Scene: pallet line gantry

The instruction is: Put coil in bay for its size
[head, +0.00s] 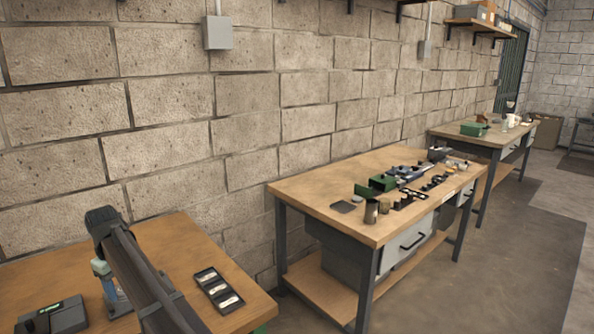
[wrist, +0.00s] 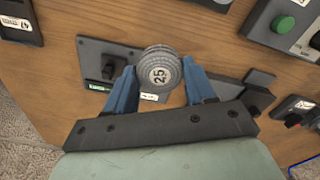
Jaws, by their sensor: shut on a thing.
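My gripper (wrist: 158,84) is shut on a round grey coil (wrist: 160,68) with the number 25 on its pale face. The blue fingers press on its two sides. The coil is in front of a grey device with a black knob (wrist: 108,68); the gap to it cannot be told. In the head view my gripper (head: 116,300) is at the lower left, partly behind my arm, and the coil is hidden. A black tray with several bays (head: 219,290) lies to its right on the near bench. A dark tray with a white label (wrist: 20,24) is cut off at the wrist view's top left.
The near wooden bench (head: 175,245) has a dark device (head: 54,317) at its left. In the wrist view, a grey box with a green button (wrist: 284,24) is at upper right, and a dark labelled device (wrist: 292,110) is at right. Bare wood lies between them.

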